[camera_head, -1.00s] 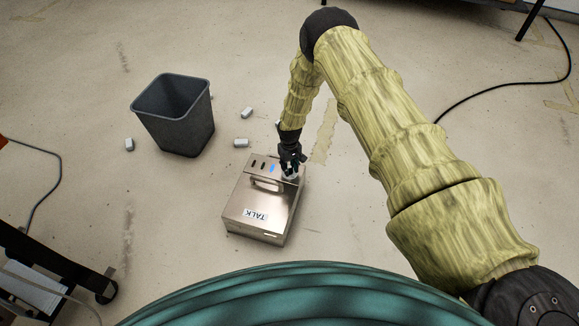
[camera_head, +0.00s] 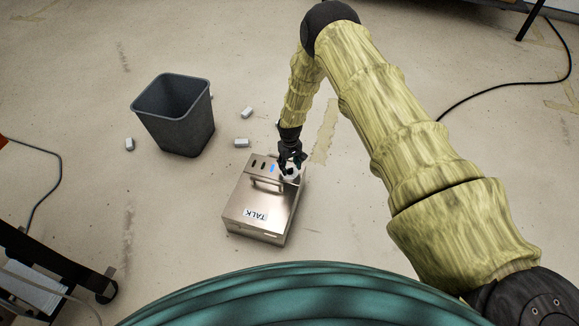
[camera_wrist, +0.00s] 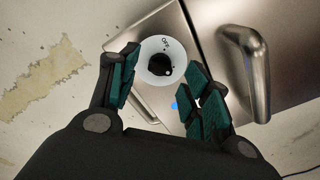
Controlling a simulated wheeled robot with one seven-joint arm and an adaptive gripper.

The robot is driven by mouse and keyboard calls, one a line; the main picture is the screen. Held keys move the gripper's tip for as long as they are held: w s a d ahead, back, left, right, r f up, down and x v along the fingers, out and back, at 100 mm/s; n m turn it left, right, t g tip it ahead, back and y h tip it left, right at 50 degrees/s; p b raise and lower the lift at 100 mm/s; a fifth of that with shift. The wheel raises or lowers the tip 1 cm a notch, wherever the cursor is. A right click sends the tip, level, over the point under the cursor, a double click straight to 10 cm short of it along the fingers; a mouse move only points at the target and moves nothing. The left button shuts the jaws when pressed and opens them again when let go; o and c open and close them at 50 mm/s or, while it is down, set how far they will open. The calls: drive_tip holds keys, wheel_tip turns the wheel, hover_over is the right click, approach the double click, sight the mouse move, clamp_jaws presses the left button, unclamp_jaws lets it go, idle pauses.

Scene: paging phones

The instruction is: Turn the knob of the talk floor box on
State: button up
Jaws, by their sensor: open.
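The talk floor box (camera_head: 255,213) is a metal box with a TALK label, a handle and a row of small slots, one lit blue. It sits on the floor in the head view. Its knob (camera_wrist: 158,66) is black on a white round dial marked OFF, near a corner of the box in the wrist view. My gripper (camera_wrist: 162,78) is open, its two dark teal-padded fingers apart on either side of the dial in the picture. I cannot tell whether either finger touches the knob. In the head view my gripper (camera_head: 291,163) is over the box's far right corner.
The box's metal handle (camera_wrist: 243,60) stands close to the right finger in the wrist view. A grey bin (camera_head: 180,125) and several small white blocks (camera_head: 241,143) are on the floor to the left. A black cable (camera_head: 500,92) lies at the right.

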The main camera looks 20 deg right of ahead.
sight(290, 169)
wheel_tip(290, 169, up, 11)
idle(0.5)
drive_tip(key=shift+f, duration=0.1)
idle(0.3)
drive_tip(key=s+a+f+m, duration=0.1)
drive_tip(key=s+f, duration=0.3)
drive_tip(key=s, duration=0.8)
drive_tip(key=s+f, duration=0.4)
drive_tip(key=s, duration=0.8)
drive_tip(key=s+r+m, duration=0.1)
drive_tip(key=s+r, duration=0.2)
drive_tip(key=s, duration=0.9)
drive_tip(key=s+r, duration=0.3)
drive_tip(key=s, duration=1)
wheel_tip(290, 169, up, 28)
drive_tip(key=p, duration=2.9)
drive_tip(key=shift+w+d+r, duration=0.2)
drive_tip(key=shift+w+d, duration=0.15)
drive_tip(key=shift+d, duration=0.05)
